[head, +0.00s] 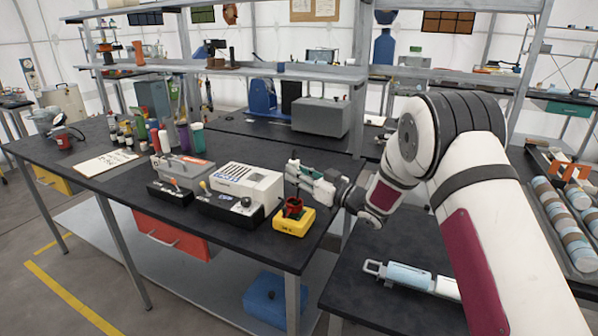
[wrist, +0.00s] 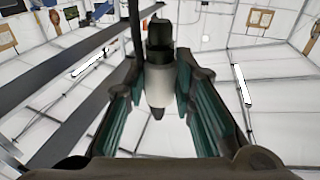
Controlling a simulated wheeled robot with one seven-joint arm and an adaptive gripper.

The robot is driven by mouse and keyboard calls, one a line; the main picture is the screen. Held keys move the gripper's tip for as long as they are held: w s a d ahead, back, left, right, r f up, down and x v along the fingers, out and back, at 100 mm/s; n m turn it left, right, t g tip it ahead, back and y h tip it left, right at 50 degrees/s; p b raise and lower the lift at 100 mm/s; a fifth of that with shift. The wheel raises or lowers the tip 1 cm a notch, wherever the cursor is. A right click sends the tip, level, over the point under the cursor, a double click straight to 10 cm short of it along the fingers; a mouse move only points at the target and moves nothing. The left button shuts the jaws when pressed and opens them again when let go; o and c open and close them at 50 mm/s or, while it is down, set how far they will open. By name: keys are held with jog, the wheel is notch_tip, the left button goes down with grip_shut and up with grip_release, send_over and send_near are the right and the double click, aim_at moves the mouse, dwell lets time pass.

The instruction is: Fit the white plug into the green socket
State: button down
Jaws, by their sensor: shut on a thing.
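My gripper (head: 302,173) is over the right part of the workbench, beside the white boxy device. In the wrist view my gripper (wrist: 160,78) is shut on the white plug (wrist: 160,86), which has a pale body and dark ends and sits between the two green-padded fingers. In the head view the plug is small and mostly hidden by the fingers. I cannot pick out a green socket in either view. A yellow box (head: 294,228) with a red round socket (head: 293,206) on top stands below my gripper, near the bench's front edge.
The white boxy device (head: 247,187) stands left of my gripper, with a grey unit (head: 182,171) farther left. A grey metal box (head: 320,117) is behind. Bottles and a clipboard (head: 104,162) fill the left. Dark bench top (head: 240,232) is bare along the front.

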jog(key=shift+s+a+r, duration=0.1)
jog(key=shift+r, duration=0.05)
dwell(0.3)
jog(key=b, duration=0.3)
send_over(299, 207)
jog(key=w, duration=0.1)
jog(key=shift+w+a+f, duration=0.1)
jog(key=shift+a+f, duration=0.05)
jog(key=shift+f, duration=2.8)
jog(key=shift+b, duration=0.3)
jog(key=shift+f+b, duration=0.7)
jog(key=shift+f, duration=0.65)
jog(key=shift+r, duration=0.1)
jog(key=shift+r+p, duration=0.3)
jog(key=shift+r, duration=0.55)
